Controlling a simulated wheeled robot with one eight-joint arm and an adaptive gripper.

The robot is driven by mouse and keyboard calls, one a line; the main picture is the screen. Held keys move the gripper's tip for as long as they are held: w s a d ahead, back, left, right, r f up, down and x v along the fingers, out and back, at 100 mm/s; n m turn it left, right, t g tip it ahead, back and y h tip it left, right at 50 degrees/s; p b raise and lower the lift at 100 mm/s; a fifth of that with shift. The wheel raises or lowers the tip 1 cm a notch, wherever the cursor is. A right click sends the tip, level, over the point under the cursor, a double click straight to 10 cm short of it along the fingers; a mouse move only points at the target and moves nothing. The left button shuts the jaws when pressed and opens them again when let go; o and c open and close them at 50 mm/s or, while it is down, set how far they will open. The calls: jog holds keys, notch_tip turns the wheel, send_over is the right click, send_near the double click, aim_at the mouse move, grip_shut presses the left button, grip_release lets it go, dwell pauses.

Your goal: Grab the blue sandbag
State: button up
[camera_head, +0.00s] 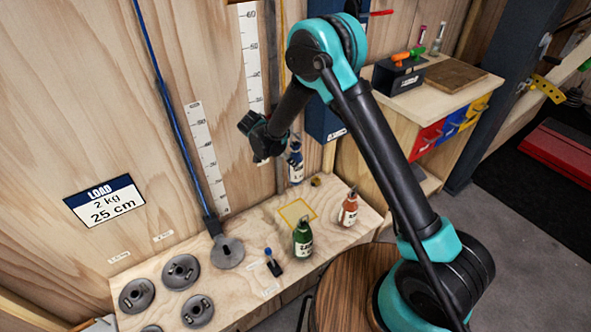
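The blue sandbag (296,165) is a small dark blue, bottle-shaped bag with a pale label. It shows upright just right of and below my gripper (259,151), seemingly above the back of the bench. I cannot tell what holds it up. My gripper is dark and small in view, pointing down in front of the wooden wall. Its fingers are too small and dark to tell open from shut, and no clear contact with the bag shows.
A green bag (303,240) and an orange-red bag (349,210) stand on the wooden bench (240,285) near a yellow square outline (297,213). Several grey weight discs (181,272) lie at left. A blue post (325,115) stands behind my arm. A cabinet (440,105) is at right.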

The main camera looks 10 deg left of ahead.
send_over(296, 177)
jog(key=w+a, duration=0.2)
notch_tip(296, 177, down, 4)
jog(key=shift+d+f, duration=0.1)
grip_shut()
dwell(0.3)
